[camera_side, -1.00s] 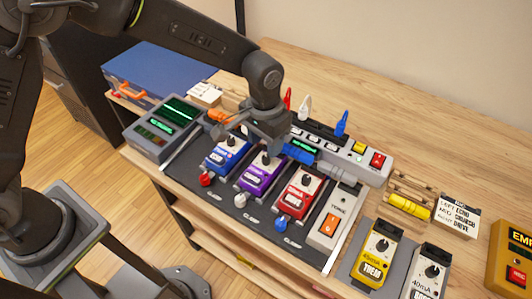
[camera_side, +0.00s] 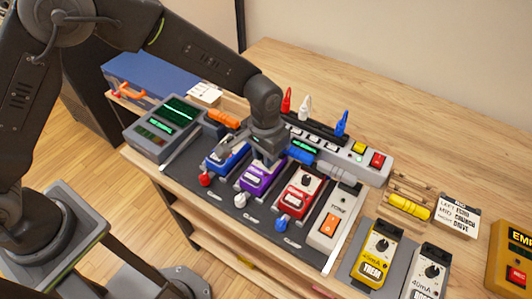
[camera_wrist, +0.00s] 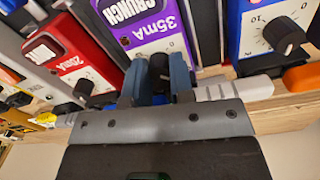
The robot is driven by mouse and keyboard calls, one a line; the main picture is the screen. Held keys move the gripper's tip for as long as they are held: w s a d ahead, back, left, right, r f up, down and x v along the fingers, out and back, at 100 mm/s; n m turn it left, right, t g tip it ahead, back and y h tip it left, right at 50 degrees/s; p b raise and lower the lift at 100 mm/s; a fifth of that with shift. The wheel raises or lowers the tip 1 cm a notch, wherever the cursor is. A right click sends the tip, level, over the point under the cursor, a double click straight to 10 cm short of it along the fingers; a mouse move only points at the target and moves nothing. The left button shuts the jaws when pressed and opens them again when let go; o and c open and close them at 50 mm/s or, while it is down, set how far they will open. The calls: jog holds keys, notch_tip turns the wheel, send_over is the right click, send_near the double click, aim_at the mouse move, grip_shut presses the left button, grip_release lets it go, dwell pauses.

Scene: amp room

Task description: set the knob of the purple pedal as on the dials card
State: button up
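The purple pedal (camera_side: 260,182) stands between the blue pedal (camera_side: 228,160) and the red pedal (camera_side: 298,192) on the dark board in the side view. The wrist view shows its face (camera_wrist: 155,30) with "CRUNCH" and "35mA". My gripper (camera_side: 265,160) is low over the purple pedal's knob end. In the wrist view, my gripper's fingers (camera_wrist: 160,75) are on either side of the dark knob (camera_wrist: 158,63). Whether they press on it is unclear, and its pointer is hidden. A small pale card (camera_side: 206,94) lies by the blue case; its writing is unreadable, so I cannot tell whether it is the dials card.
The power strip (camera_side: 345,155) with upright red, white and blue plugs is behind the pedals. A card listing names (camera_side: 458,214) and two more pedals (camera_side: 378,250) are farther right. The back wood is clear.

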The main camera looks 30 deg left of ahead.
grip_shut()
jog(key=shift+n, duration=0.3)
jog(key=n, duration=0.3)
jog(key=shift+n, duration=2)
jog(key=o, duration=0.6)
grip_release()
jog(key=shift+c, duration=0.2)
